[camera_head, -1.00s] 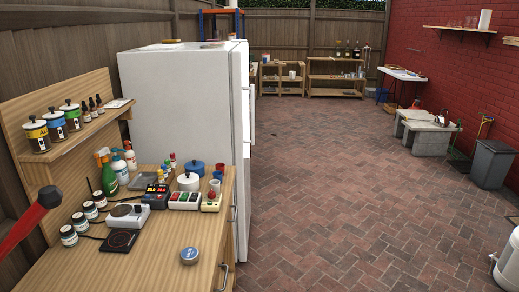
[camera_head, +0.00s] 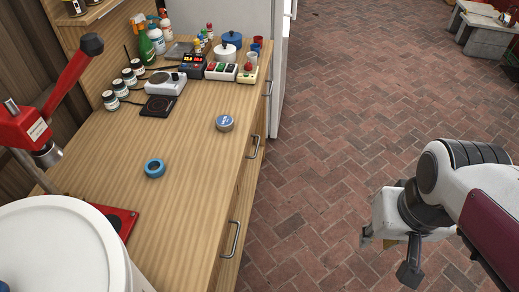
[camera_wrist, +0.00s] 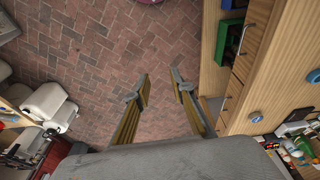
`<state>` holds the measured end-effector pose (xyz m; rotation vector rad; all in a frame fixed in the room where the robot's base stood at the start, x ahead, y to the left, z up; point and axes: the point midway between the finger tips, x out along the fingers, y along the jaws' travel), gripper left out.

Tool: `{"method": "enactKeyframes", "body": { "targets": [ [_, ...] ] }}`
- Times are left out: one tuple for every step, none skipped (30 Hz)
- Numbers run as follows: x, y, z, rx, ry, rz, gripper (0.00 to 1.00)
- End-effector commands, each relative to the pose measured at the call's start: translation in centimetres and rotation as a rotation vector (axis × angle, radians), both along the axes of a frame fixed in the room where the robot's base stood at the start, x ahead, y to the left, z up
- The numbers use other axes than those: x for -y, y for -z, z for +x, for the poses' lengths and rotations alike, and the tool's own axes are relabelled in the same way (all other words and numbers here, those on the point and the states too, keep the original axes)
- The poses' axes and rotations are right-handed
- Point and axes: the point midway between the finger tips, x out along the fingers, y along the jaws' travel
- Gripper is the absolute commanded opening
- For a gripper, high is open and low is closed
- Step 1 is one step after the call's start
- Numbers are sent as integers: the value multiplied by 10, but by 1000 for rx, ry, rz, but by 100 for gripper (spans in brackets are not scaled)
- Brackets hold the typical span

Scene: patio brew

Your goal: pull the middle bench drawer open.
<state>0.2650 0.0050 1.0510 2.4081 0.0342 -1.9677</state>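The wooden bench (camera_head: 190,190) runs down the left of the head view, with metal bar handles along its front. The middle handle (camera_head: 254,147) sits between a far handle (camera_head: 267,87) and a near handle (camera_head: 234,240). The middle drawer looks shut, its front in line with the others. My gripper (camera_head: 388,255) hangs over the brick floor, right of the bench and well apart from the handles. In the wrist view my gripper (camera_wrist: 159,88) has its two fingers spread with nothing between them; the bench front and a handle (camera_wrist: 224,97) are to their right.
On the bench top are a blue ring (camera_head: 154,168), a round blue-topped tin (camera_head: 225,123), a hotplate (camera_head: 158,106), jars and bottles. A red lever press (camera_head: 25,130) and a white drum (camera_head: 60,250) stand at near left. The brick floor (camera_head: 340,120) between bench and arm is clear.

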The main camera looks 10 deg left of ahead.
Motion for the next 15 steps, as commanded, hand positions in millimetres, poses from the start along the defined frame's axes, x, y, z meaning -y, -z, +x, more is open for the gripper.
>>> {"method": "enactKeyframes", "body": {
  "targets": [
    [0, 5, 4, -21, -4, -4, 23],
    [0, 8, 6, -30, -7, -6, 23],
    [0, 11, 9, -41, -10, -10, 23],
    [0, 14, 11, -49, -14, -12, 23],
    [0, 16, 14, -56, -16, -15, 23],
    [1, 20, 18, -66, -19, -19, 23],
    [1, 23, 21, -71, -21, -21, 23],
    [1, 26, 24, -77, -23, -23, 23],
    [1, 29, 28, -83, -24, -27, 23],
    [1, 32, 31, -87, -26, -28, 23],
    [1, 35, 34, -93, -27, -31, 23],
    [1, 39, 39, -98, -27, -34, 23],
    [1, 42, 42, -101, -29, -36, 23],
    [1, 45, 46, -103, -30, -39, 23],
    [2, 49, 51, -107, -30, -42, 23]
  ]
}}
